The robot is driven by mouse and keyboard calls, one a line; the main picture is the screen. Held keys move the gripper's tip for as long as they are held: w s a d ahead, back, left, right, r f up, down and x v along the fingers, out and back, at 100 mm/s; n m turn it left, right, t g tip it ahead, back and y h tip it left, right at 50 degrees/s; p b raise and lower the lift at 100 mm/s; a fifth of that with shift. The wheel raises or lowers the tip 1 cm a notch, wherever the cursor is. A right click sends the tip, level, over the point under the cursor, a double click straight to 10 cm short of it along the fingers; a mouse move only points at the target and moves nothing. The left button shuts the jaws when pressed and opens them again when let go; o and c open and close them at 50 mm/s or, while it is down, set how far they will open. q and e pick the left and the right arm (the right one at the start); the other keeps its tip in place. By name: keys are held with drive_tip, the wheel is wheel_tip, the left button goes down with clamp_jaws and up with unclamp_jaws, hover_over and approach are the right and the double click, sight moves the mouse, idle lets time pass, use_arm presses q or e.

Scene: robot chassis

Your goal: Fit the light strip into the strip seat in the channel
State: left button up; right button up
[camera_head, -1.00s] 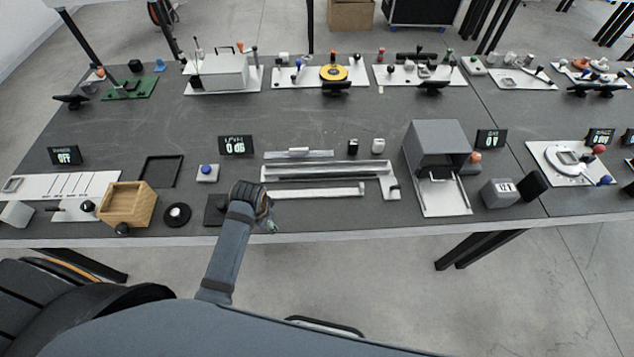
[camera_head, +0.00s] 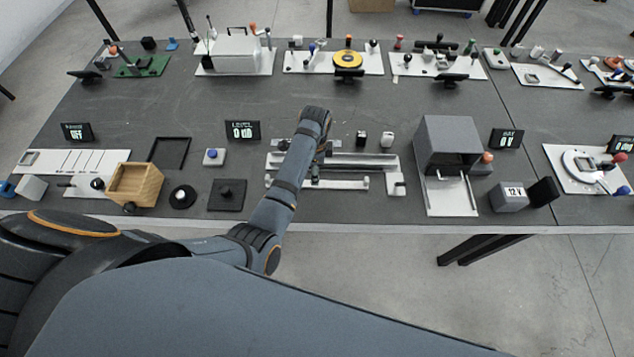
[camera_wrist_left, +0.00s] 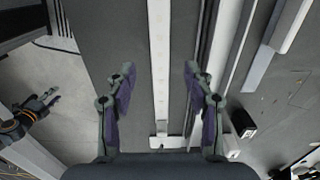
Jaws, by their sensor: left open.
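A long thin white strip, which I take as the light strip (camera_head: 345,183), lies along the near side of the channel (camera_head: 375,164). In the left wrist view the strip (camera_wrist_left: 158,40) runs lengthwise between my left fingers and ends in a wider cross-piece. My left gripper (camera_wrist_left: 157,78) is open, its fingers on either side of the strip with gaps. I cannot tell its height above the strip. The channel also shows in the left wrist view (camera_wrist_left: 226,45), right of the fingers. My forearm hides part of the channel and strip in the head view. The strip seat is not distinct. Apparently my right gripper (camera_wrist_left: 45,103) shows over the floor.
A clear flat piece with a white bar (camera_wrist_left: 290,25) lies beyond the channel. A grey housing (camera_head: 447,143) is to the right, a black knobbed plate (camera_head: 226,195) to the left.

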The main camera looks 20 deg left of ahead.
use_arm(q)
drive_tip(key=shift+w+f, duration=0.2)
drive_tip(key=shift+f, duration=0.35)
drive_tip(key=shift+s+d+f+p, duration=0.1)
drive_tip(key=shift+d+f+p, duration=0.1)
drive_tip(key=shift+f, duration=1.1)
drive_tip(key=shift+d+f+p, duration=0.1)
drive_tip(key=shift+f+p, duration=0.1)
drive_tip(key=shift+f, duration=1.05)
clamp_jaws()
